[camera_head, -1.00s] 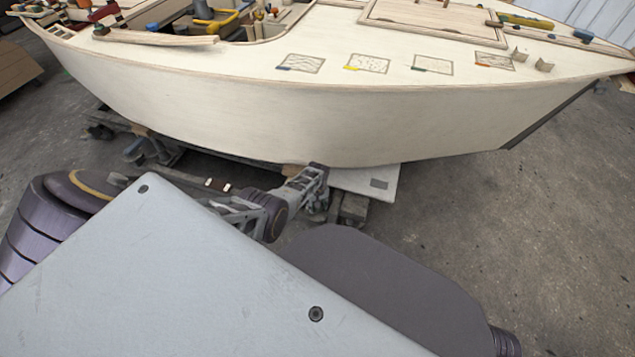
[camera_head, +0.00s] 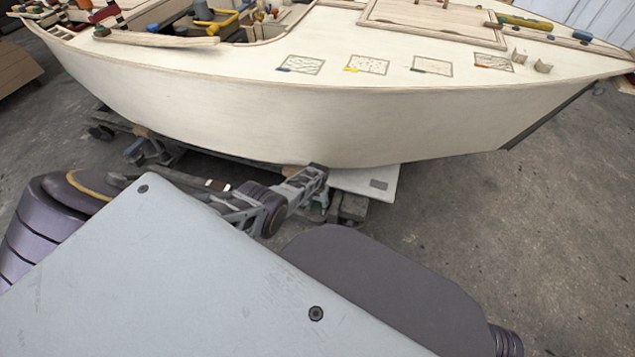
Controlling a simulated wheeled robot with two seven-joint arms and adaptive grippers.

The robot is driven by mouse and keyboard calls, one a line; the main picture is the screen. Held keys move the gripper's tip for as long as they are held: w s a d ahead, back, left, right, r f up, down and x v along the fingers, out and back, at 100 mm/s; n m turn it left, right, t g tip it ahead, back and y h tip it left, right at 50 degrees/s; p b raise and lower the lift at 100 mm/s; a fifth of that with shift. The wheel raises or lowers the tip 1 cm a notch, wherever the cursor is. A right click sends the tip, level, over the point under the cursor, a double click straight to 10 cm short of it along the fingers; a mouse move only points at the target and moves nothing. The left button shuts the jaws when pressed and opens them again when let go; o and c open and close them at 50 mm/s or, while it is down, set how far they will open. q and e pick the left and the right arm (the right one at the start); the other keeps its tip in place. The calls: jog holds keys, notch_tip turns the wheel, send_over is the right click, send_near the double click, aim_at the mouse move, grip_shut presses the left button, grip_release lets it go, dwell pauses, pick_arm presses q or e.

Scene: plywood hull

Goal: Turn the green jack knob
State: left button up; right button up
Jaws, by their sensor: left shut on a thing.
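My left gripper (camera_head: 308,186) reaches in low beside the pale plywood hull (camera_head: 300,125), at the support cradle under it. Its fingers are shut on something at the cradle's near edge. A small speck of green, the green jack knob (camera_head: 319,207), shows right at the fingers. Most of the knob is hidden by the gripper, so its turn angle cannot be seen. My right gripper is not in view.
The hull rests on a dark wheeled cradle (camera_head: 165,150). A pale board (camera_head: 372,182) sticks out beneath the hull, right of my left gripper. Tools and small parts lie on the deck. The concrete floor (camera_head: 520,235) at the right is clear.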

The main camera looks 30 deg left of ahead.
aim_at(317, 207)
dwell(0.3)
pick_arm(q)
jog(key=o, duration=1)
jog(key=shift+w+r, duration=0.1)
jog(key=shift+r, duration=0.2)
jog(key=shift+r, duration=0.2)
jog(key=shift+r, duration=3.45)
jog(key=shift+s, duration=0.25)
